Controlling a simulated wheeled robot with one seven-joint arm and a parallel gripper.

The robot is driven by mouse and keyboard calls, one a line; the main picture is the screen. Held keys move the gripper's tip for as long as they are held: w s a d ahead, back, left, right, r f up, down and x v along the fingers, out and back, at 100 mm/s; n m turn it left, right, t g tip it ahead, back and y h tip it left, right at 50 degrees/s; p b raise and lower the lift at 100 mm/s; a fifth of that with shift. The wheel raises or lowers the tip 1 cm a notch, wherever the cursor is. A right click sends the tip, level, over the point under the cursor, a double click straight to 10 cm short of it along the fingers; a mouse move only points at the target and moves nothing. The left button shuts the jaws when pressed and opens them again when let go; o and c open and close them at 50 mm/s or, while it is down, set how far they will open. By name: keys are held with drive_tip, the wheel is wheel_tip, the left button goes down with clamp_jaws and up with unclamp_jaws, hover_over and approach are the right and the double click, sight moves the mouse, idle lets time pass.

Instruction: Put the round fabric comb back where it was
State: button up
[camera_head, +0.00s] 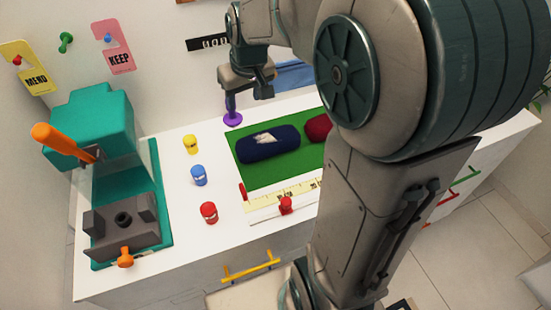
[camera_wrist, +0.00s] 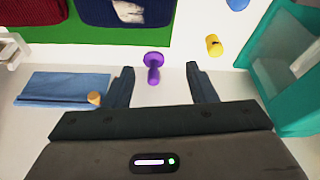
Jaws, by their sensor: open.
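A purple piece with a round disc and a short handle (camera_head: 232,119), which looks like the round fabric comb, stands on the white top with its disc down and its handle up. It also shows in the wrist view (camera_wrist: 153,62), in the gap between the fingertips and nearer the left finger. My gripper (camera_head: 247,88) is above and around the handle's top in the head view, pointing down. In the wrist view my gripper (camera_wrist: 160,70) is open and empty. I cannot tell whether a finger touches the handle.
A green mat (camera_head: 270,175) with navy and red rolls lies to the right. Yellow (camera_head: 191,144), blue (camera_head: 198,175) and red (camera_head: 209,212) small cylinders stand left of it. A teal press (camera_head: 100,125) is at far left. A folded blue cloth (camera_wrist: 62,86) lies near the gripper.

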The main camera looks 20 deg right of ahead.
drive_tip(key=s+f+m, duration=0.1)
drive_tip(key=s+f, duration=0.1)
drive_tip(key=s, duration=1.7)
drive_tip(key=shift+s+m+g, duration=0.35)
drive_tip(key=shift+m+g, duration=0.05)
drive_tip(key=shift+f, duration=0.1)
drive_tip(key=c, duration=0.3)
drive_tip(key=shift+d, duration=0.15)
